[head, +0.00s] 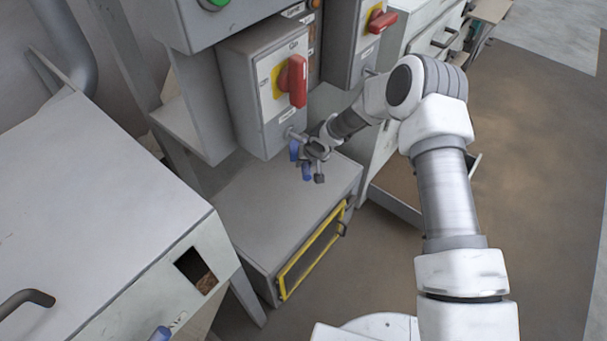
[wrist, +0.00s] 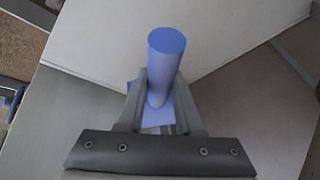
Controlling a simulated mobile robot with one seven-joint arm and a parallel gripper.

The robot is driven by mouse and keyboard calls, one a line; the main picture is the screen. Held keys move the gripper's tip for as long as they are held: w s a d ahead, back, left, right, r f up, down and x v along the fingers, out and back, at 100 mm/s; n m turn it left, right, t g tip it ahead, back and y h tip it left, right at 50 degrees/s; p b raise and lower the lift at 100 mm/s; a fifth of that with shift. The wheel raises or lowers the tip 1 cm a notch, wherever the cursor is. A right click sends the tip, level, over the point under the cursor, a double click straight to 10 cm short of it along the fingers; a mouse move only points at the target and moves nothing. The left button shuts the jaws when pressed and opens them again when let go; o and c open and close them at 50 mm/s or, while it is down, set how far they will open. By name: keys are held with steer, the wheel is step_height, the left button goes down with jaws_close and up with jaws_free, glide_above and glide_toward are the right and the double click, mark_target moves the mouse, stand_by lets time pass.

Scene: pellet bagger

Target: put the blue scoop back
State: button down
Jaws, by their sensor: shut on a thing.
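The blue scoop (head: 307,172) is held in my gripper (head: 312,156) in the head view, with blue showing on both sides of the jaws. In the wrist view its round blue handle (wrist: 166,60) stands up between the two fingers of my gripper (wrist: 158,92), which are shut on it. A wider blue part shows below the handle, mostly hidden by the fingers. The scoop is close to the lower front of a grey switch box (head: 240,95), above a low grey cabinet (head: 255,205). I cannot tell whether it touches the box.
The switch box carries a red rotary handle (head: 297,80) just above my gripper. A yellow-framed opening (head: 312,252) is on the low cabinet's front. A grey machine housing (head: 85,215) stands at left, with another blue piece (head: 160,333) at its lower edge. An open drawer (head: 398,208) is at right.

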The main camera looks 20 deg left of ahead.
step_height(320, 180, down, 8)
steer(key=shift+r+b, duration=0.1)
steer(key=shift+b, duration=0.9)
steer(key=shift+f, duration=0.2)
steer(key=c, duration=0.6)
jaws_free()
steer(key=shift+r, duration=0.1)
steer(key=p+v, duration=0.3)
steer(key=v, duration=0.9)
steer(key=shift+s+d, duration=0.1)
steer(key=shift+d, duration=0.05)
steer(key=shift+r, duration=0.1)
